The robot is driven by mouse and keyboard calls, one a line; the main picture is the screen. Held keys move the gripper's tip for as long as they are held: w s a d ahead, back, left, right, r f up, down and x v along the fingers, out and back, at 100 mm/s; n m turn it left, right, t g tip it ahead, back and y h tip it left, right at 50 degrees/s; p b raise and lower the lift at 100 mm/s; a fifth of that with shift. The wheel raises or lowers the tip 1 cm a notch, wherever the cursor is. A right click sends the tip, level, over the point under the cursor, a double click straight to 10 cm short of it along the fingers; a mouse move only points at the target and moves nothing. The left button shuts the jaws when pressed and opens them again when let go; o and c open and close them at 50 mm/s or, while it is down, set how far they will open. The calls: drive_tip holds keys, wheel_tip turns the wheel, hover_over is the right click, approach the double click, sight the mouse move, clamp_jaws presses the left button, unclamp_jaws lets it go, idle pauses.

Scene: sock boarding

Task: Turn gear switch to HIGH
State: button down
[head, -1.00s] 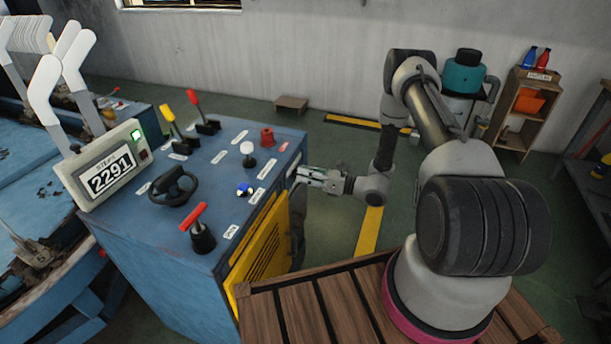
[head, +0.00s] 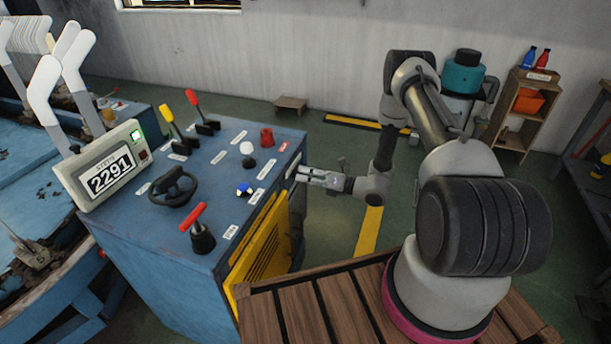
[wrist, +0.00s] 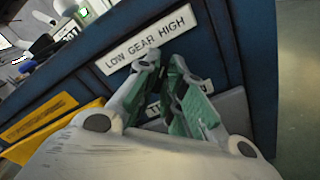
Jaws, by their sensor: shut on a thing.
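The label "LOW GEAR HIGH" (wrist: 147,38) is on the blue side face of the machine cabinet in the wrist view, tilted in the picture. My gripper (wrist: 163,66) is at the face just below this label, with its fingertips close together and shut on the gear switch. The fingers hide the switch, so which way it points cannot be told. In the head view my gripper (head: 303,176) reaches the right side of the cabinet (head: 215,255) from the right, near its upper edge.
A second label (wrist: 166,106) is partly hidden behind my fingers. The cabinet top carries a black handwheel (head: 173,187), a red-handled lever (head: 199,228) and several other controls. Open floor lies right of the cabinet.

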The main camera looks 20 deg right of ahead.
drive_tip(key=c, duration=1.5)
unclamp_jaws()
drive_tip(key=v, duration=1.2)
